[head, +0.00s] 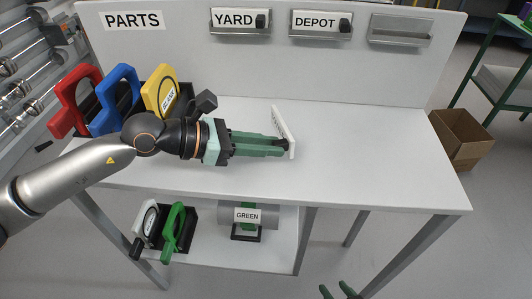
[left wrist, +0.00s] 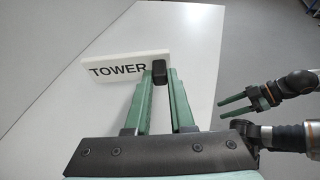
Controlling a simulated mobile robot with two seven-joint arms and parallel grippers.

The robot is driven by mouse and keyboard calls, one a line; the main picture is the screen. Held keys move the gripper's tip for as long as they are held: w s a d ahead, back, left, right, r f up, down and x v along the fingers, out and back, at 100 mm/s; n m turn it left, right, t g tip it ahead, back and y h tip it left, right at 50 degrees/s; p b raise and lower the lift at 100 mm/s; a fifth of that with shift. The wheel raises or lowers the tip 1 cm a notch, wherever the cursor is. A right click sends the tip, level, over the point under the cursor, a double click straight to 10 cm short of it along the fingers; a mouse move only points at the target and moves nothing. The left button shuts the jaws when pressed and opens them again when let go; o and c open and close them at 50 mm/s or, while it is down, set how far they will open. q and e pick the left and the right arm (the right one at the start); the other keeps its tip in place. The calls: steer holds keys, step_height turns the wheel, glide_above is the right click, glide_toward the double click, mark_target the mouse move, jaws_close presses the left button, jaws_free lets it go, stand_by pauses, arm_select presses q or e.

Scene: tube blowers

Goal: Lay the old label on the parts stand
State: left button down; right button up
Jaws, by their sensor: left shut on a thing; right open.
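The white TOWER label (left wrist: 125,68) has a black knob (left wrist: 159,72), and my left gripper (head: 284,146) is shut on that knob. In the head view the label (head: 283,130) is seen nearly edge-on, standing upright over the bare top of the white stand (head: 365,150). I cannot tell whether its lower edge touches the top. The stand's back panel carries a PARTS sign (head: 134,20). My right gripper (head: 340,291) is open and empty at the bottom edge of the head view; it also shows in the left wrist view (left wrist: 250,103).
YARD (head: 238,18) and DEPOT (head: 318,22) labels sit in panel holders; a third holder (head: 400,31) is empty. Red, blue and yellow-handled parts (head: 160,90) stand at the left. A lower shelf holds a GREEN-marked cylinder (head: 265,217). A cardboard box (head: 462,138) stands right.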

arm_select(q)
steer(key=shift+a+f, duration=0.1)
steer(key=shift+f, duration=1.15)
steer(key=shift+f+b, duration=0.2)
steer(key=shift+b, duration=0.1)
steer(key=c, duration=0.8)
jaws_free()
steer(key=shift+r, duration=0.1)
steer(key=shift+r, duration=0.15)
steer(key=v, duration=1)
steer(key=shift+s+a, duration=0.2)
steer(key=shift+a, duration=0.15)
steer(key=shift+s+a+r+b, duration=0.3)
steer(key=shift+a+r, duration=0.1)
steer(key=shift+a, duration=0.1)
